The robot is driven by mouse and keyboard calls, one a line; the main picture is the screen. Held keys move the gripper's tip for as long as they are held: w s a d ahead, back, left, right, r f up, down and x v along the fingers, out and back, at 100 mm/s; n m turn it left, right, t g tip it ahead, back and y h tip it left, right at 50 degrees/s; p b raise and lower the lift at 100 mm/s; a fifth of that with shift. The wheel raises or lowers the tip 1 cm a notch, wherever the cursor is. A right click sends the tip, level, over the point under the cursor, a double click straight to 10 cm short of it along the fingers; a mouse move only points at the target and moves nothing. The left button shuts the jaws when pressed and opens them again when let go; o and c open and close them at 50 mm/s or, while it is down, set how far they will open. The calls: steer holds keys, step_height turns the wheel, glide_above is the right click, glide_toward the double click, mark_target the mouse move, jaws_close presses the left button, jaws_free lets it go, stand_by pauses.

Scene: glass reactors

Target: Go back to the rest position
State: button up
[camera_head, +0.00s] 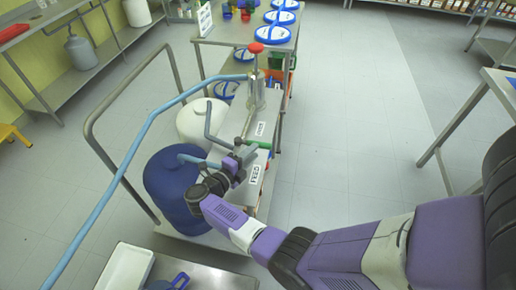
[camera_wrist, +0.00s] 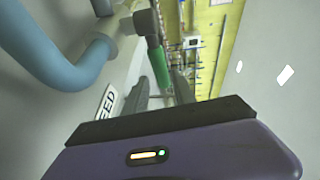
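My purple arm reaches out from the lower right to the reactor stand in the head view. My gripper (camera_head: 243,150) is close to a green valve handle (camera_head: 259,144). In the wrist view my gripper (camera_wrist: 160,92) has its two grey fingers apart, with a gap between them. The green handle (camera_wrist: 161,66) shows just beyond the gap; I cannot tell whether a finger touches it. No object is seen held.
A metal valve body (camera_head: 256,92) with a red knob (camera_head: 256,47) stands behind the handle. A light-blue hose (camera_head: 150,122) runs on the left. Blue (camera_head: 175,185) and white (camera_head: 203,121) drums stand beside it. The floor (camera_head: 350,120) at right is clear.

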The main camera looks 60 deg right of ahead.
steer(key=shift+a+r, duration=0.2)
steer(key=shift+a, duration=0.95)
steer(key=shift+w, duration=0.1)
